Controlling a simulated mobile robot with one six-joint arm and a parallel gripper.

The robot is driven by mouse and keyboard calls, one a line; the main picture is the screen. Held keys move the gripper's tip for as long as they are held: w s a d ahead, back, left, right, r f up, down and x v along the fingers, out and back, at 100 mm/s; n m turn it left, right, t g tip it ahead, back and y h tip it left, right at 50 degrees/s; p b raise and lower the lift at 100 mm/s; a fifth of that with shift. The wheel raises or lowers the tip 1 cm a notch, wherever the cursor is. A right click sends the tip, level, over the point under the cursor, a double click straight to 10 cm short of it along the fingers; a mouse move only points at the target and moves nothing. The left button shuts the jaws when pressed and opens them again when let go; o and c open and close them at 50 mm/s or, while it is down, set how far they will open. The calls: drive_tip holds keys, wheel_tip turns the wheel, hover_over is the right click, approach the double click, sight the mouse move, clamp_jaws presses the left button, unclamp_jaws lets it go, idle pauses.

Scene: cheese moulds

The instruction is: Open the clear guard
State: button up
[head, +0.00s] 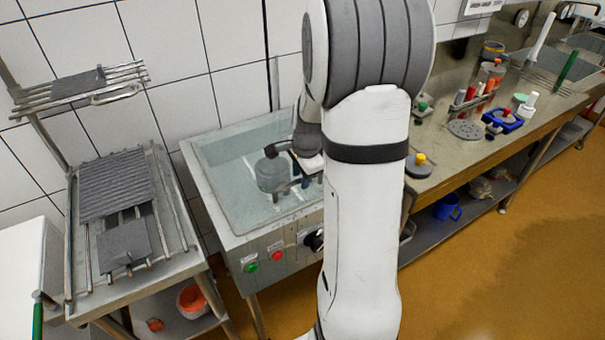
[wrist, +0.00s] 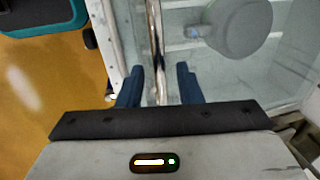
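The clear guard (head: 228,152) looks like a see-through pane over the steel tub of a machine with a green button and a red button. It looks closed, but its edges are hard to make out. In the wrist view the clear pane (wrist: 288,62) fills the right side. My gripper (wrist: 158,84) has its two blue fingers apart, one on each side of a thin shiny bar (wrist: 156,40) along the tub's front side. I see a gap between the bar and the right finger. In the head view my arm hides part of the gripper and guard.
A grey round vessel (head: 273,174) sits in the tub, near my gripper. A rack with ribbed grey plates (head: 116,184) stands left. A steel bench (head: 440,165) with small tools runs right. The ochre floor (head: 500,260) in front of the bench is clear.

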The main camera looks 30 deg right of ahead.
clamp_jaws()
drive_tip(key=shift+r, duration=0.1)
idle(0.3)
